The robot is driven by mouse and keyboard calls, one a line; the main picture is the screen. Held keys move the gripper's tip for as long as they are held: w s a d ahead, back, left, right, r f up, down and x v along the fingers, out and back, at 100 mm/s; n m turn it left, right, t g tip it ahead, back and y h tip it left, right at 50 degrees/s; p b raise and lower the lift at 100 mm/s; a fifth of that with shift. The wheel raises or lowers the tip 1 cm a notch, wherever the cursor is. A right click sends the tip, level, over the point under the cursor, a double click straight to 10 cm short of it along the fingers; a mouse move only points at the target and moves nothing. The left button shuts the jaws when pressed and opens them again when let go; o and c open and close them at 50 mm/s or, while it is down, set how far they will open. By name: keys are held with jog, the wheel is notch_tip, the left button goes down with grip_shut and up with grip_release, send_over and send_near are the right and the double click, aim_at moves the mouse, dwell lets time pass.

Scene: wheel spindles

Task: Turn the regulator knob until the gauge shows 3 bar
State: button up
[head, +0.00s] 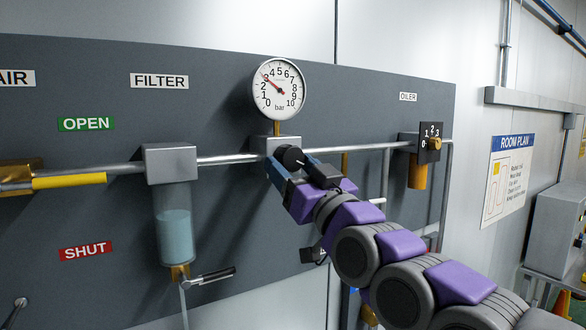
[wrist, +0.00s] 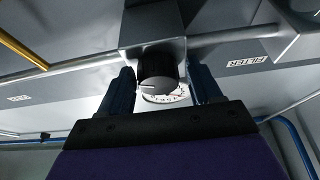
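The gauge (head: 279,89) is a round white dial in the head view. Its red needle points up and left, at about the 3 mark. The black regulator knob (head: 292,157) is on the grey block below the gauge. In the wrist view, the knob (wrist: 162,72) has a pale line on its face and sits between the two dark blue fingers.
A clear filter bowl (head: 175,222) with a lever below hangs left of the regulator. The oiler (head: 417,170) with a numbered dial (head: 430,143) is to the right. A yellow-handled valve (head: 68,181) is at far left. A metal pipe (head: 228,159) runs along the grey panel.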

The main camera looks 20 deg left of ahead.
jog(key=shift+d, duration=0.4)
jog(key=c, duration=0.3)
jog(key=shift+r, duration=0.1)
jog(key=c, duration=0.5)
jog(key=shift+s+m+t, duration=0.1)
jog(key=shift+m+t, duration=0.3)
jog(key=shift+m, duration=0.1)
jog(key=o, duration=1)
jog(key=shift+a+h, duration=0.1)
jog(key=shift+h, duration=0.2)
jog(key=shift+o, duration=0.2)
jog(key=b+v, duration=0.4)
jog(key=v, duration=1.3)
